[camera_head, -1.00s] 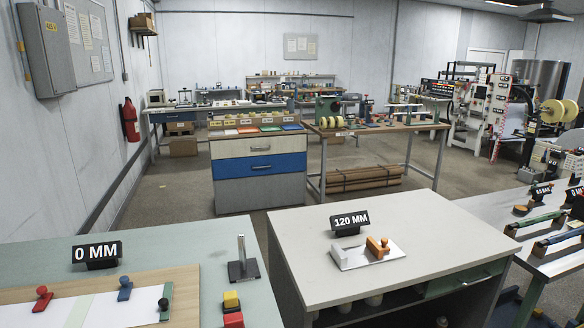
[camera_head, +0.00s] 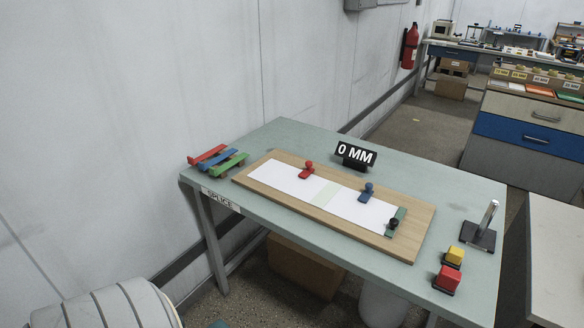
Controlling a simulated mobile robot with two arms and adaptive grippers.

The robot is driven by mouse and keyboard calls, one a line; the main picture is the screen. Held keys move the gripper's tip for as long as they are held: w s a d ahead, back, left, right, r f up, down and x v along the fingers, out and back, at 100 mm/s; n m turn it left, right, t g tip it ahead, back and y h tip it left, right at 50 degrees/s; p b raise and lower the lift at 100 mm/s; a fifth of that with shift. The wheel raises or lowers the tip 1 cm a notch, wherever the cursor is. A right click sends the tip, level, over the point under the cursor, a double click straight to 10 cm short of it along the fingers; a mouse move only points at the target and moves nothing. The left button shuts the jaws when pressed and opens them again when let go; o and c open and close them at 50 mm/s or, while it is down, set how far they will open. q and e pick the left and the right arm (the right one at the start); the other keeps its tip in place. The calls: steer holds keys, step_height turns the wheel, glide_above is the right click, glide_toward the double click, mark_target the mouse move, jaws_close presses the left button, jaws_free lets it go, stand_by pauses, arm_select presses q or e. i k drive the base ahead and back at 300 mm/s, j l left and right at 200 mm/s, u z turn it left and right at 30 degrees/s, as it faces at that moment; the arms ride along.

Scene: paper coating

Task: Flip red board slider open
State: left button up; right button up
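A wooden board (camera_head: 417,232) lies on a pale green table in the middle of the view. A red slider (camera_head: 307,170) with a knob sits at the paper's far edge, on the left part of the board. A blue slider (camera_head: 367,193) sits at the same edge further right. A green bar with a black knob (camera_head: 395,222) lies across the right end. Neither of my grippers is in view.
The pale green table (camera_head: 290,128) carries a "0 MM" sign (camera_head: 355,155) behind the board. Red, blue and green bars (camera_head: 222,160) lie at its left. A metal post on a black base (camera_head: 480,232), a yellow block (camera_head: 455,256) and a red block (camera_head: 448,279) stand at right.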

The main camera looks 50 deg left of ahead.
mark_target(308, 172)
steer(key=u, duration=1.35)
